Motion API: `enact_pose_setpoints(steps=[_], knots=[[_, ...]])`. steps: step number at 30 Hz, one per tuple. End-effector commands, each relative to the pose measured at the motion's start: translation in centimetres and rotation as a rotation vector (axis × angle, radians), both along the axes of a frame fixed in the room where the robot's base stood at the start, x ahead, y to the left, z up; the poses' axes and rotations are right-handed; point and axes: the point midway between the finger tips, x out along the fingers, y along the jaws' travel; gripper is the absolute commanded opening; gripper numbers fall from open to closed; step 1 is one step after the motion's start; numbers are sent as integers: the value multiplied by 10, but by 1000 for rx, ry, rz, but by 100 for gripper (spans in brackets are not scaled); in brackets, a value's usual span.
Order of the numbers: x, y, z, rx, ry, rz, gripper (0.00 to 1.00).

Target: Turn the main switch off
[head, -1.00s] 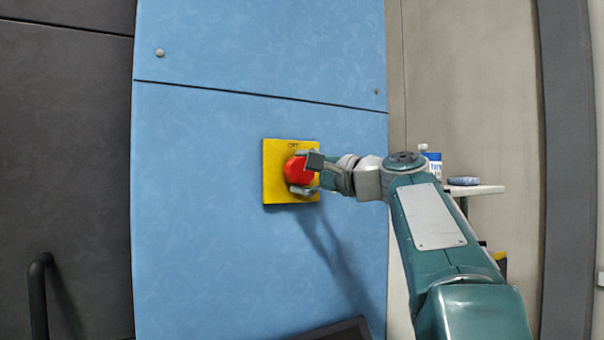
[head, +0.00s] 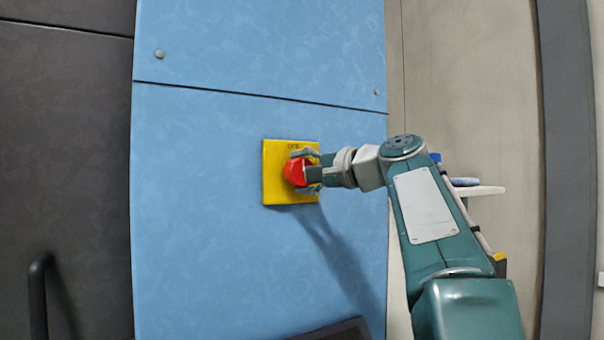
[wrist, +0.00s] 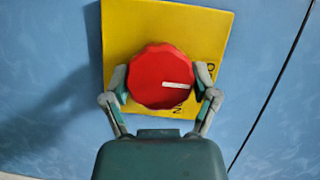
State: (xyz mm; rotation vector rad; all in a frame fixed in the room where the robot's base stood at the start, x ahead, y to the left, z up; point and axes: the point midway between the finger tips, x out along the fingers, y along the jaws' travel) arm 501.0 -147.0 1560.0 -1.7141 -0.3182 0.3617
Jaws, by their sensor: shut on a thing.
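The main switch is a red round knob (head: 293,172) on a yellow square plate (head: 270,190), fixed to a blue panel. In the wrist view the red knob (wrist: 150,65) has a scalloped rim and a white pointer line that points right. The yellow plate (wrist: 125,22) carries dark lettering at the right and below the knob, partly covered. My gripper (head: 305,171) reaches in from the right. In the wrist view my gripper (wrist: 162,82) has one finger on each side of the knob, shut on it.
The blue panel (head: 220,250) is flat with a seam and bolts. A dark panel with a black handle (head: 38,295) is at the left. A small pale shelf (head: 487,191) with a blue item stands behind my arm at the right. A dark edge shows at the bottom.

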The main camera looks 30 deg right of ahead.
Motion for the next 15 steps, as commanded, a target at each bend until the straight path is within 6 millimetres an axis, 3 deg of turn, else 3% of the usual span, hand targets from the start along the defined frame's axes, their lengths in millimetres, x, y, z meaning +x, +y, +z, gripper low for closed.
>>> enact_pose_setpoints(steps=[4, 5, 6, 15], knots=[[2, -1, -7, -2, 17, 4, 28], [2, -1, -7, -2, 17, 4, 89], [2, -1, -7, -2, 17, 5, 100], [1, 0, -3, -2, 9, 3, 100]])
